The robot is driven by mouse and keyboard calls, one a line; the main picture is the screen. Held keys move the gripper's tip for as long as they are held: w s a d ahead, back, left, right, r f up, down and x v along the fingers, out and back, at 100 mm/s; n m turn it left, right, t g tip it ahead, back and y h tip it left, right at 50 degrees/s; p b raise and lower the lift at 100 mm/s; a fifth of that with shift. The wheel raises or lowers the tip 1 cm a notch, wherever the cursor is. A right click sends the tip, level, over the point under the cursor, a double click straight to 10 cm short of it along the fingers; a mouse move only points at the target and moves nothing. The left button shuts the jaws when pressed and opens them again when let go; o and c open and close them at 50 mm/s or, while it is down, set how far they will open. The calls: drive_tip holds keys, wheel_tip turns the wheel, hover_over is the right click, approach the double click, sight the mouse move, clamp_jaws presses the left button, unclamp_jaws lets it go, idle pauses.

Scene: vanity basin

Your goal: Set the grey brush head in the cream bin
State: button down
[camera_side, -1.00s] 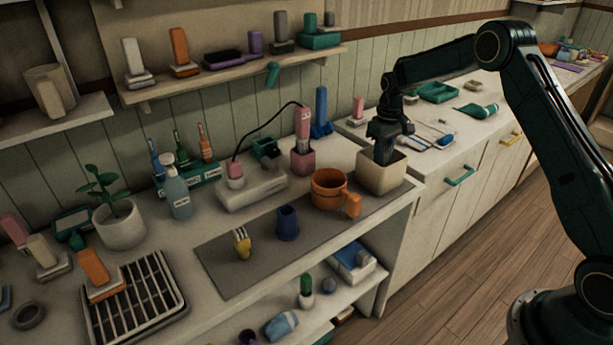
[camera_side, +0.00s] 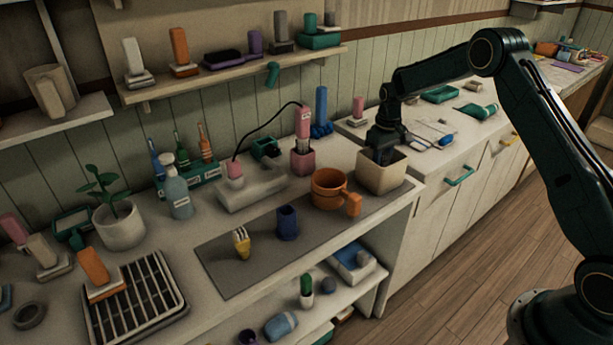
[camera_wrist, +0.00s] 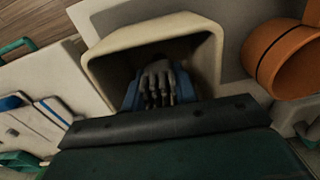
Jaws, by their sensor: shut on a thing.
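The cream bin (camera_side: 382,180) stands at the right end of the counter, beside the orange mug. My gripper (camera_side: 382,154) points down into its mouth, with its fingertips hidden behind the bin's wall in the side view. In the wrist view the bin's rim (camera_wrist: 150,33) surrounds my gripper (camera_wrist: 160,92). The grey brush head (camera_wrist: 157,84) shows there between the blue fingers, which are shut on it. It is inside the bin's opening; whether it touches the bottom cannot be told.
An orange mug (camera_side: 329,188) stands close to the left of the bin. A dark blue cup (camera_side: 287,222) and a yellow brush head (camera_side: 241,243) stand on the grey mat (camera_side: 216,257). A pink device (camera_side: 303,150) with a cord stands behind.

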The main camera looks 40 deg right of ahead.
drive_tip(key=shift+f, duration=0.45)
idle(0.5)
drive_tip(key=c, duration=1)
unclamp_jaws()
drive_tip(key=shift+r, duration=0.1)
wheel_tip(320, 180, up, 14)
drive_tip(key=shift+f, duration=0.2)
